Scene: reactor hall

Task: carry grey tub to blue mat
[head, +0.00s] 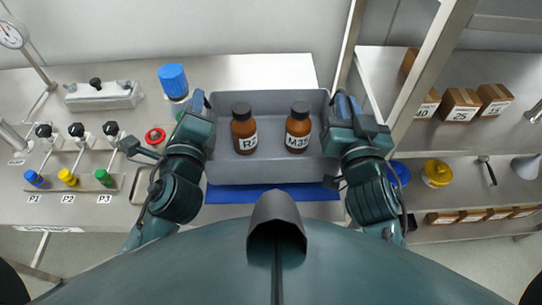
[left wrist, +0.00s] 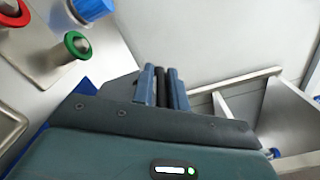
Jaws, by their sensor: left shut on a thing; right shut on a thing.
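The grey tub (head: 268,168) is in the middle of the head view, with two brown bottles standing in it. One bottle (head: 243,128) has a label starting with R, the other bottle (head: 298,128) is labelled M35. My left gripper (head: 203,106) is shut on the tub's left wall and my right gripper (head: 338,106) is shut on its right wall. The blue mat (head: 270,195) shows as a strip at the tub's near side; the tub hides the rest. I cannot tell whether the tub touches the mat. In the left wrist view the gripper fingers (left wrist: 162,85) show.
Left on the bench are valves with blue, yellow and green ends (head: 68,178), a red ring (head: 155,136) and a blue-capped container (head: 173,82). A metal shelf (head: 425,75) with several boxes (head: 460,104) and a yellow container (head: 437,172) stands at the right.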

